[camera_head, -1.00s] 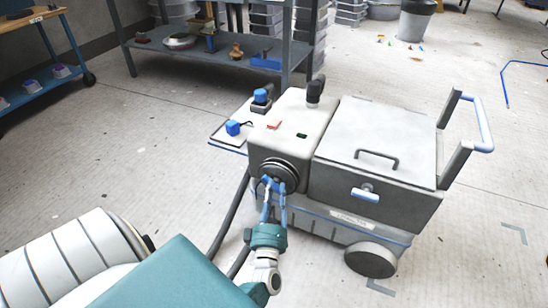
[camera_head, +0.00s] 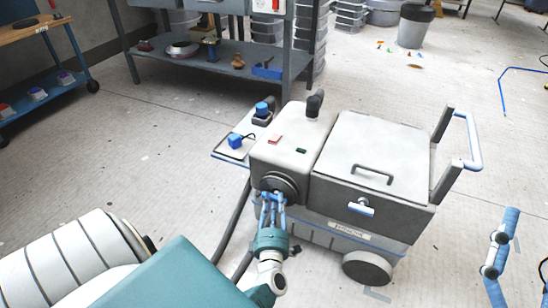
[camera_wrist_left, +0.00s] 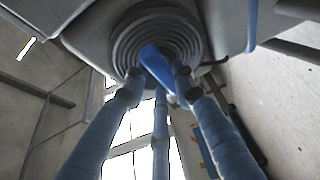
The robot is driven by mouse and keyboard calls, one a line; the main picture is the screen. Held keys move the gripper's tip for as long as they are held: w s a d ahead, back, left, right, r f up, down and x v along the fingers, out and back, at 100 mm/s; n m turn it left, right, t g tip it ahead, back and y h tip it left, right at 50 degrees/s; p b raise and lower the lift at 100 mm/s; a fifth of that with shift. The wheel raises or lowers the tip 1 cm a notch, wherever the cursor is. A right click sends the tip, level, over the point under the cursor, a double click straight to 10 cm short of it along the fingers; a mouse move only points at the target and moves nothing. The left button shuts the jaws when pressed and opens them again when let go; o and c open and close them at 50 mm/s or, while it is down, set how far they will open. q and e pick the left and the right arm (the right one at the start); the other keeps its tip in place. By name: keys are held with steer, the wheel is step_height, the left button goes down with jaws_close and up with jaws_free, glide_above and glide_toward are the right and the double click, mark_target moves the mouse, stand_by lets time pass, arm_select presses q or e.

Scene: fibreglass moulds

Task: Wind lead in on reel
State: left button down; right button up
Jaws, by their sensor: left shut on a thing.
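The reel (camera_head: 278,186) is a dark ribbed disc on the near face of a grey wheeled machine (camera_head: 375,150). My left gripper (camera_head: 272,198) is at the reel's front, its blue fingers shut on a blue handle. The left wrist view shows the handle (camera_wrist_left: 154,60) between the fingertips, against the rings of the reel (camera_wrist_left: 155,35). A blue plug (camera_head: 236,141) with a short dark cord lies on the machine's side shelf. Blue jointed finger parts of my right gripper (camera_head: 497,255) show at the lower right; their opening is unclear.
Dark hoses (camera_head: 236,218) hang at the machine's left, close to my left arm. A push handle (camera_head: 470,140) stands out on its right. A grey shelf rack (camera_head: 215,60) is behind. Open floor lies left and right of the machine.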

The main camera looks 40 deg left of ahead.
stand_by(0.4)
arm_select(q)
steer(key=c, duration=1.4)
jaws_free()
